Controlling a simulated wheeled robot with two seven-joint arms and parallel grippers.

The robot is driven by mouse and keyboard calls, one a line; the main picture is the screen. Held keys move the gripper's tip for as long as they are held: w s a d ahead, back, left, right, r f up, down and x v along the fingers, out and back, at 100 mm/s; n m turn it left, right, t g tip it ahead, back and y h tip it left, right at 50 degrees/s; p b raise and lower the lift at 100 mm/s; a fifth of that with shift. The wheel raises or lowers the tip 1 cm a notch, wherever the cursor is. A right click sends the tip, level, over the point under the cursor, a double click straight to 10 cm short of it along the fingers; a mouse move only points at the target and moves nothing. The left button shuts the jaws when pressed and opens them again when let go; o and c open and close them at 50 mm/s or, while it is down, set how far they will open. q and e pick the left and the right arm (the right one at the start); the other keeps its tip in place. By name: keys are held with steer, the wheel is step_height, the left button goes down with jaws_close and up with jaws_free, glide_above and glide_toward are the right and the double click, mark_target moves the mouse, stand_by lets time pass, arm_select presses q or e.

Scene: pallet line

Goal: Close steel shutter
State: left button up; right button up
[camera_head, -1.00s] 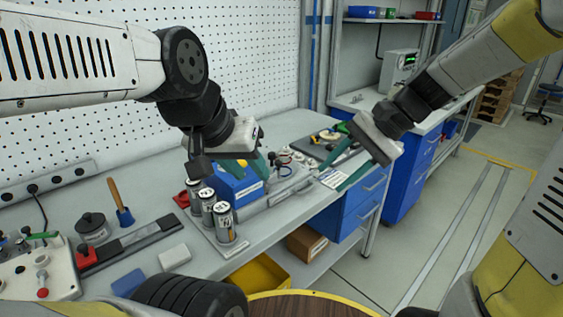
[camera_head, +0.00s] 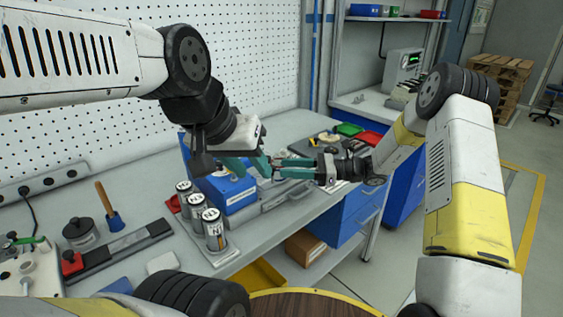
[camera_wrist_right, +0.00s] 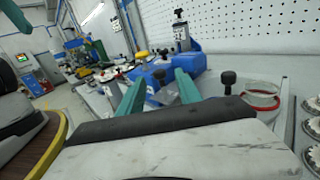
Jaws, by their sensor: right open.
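I cannot clearly make out a steel shutter in these frames. A blue box-like unit (camera_head: 222,190) stands on the bench, with a grey metal strip (camera_head: 268,217) along its front. In the right wrist view a blue unit (camera_wrist_right: 198,62) with a knobbed post lies beyond the fingers. My right gripper (camera_head: 280,170) is open and points left over the bench, close to the left gripper. Its teal fingers also show in the right wrist view (camera_wrist_right: 158,92), apart, with a small grey block and black knob beyond. My left gripper (camera_head: 251,170) hangs by the blue unit, its teal fingers apart. The grippers partly hide the unit.
Several silver cans (camera_head: 213,228) stand in front of the blue unit. A black pot (camera_head: 83,233) and a wooden-handled tool (camera_head: 108,207) are at the left. A pegboard (camera_head: 240,55) backs the bench.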

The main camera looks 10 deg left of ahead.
mark_target(272, 166)
steer(key=shift+s+a, duration=0.2)
steer(key=shift+a, duration=1.15)
steer(key=shift+s+a, duration=0.15)
steer(key=shift+a, duration=1.2)
jaws_close()
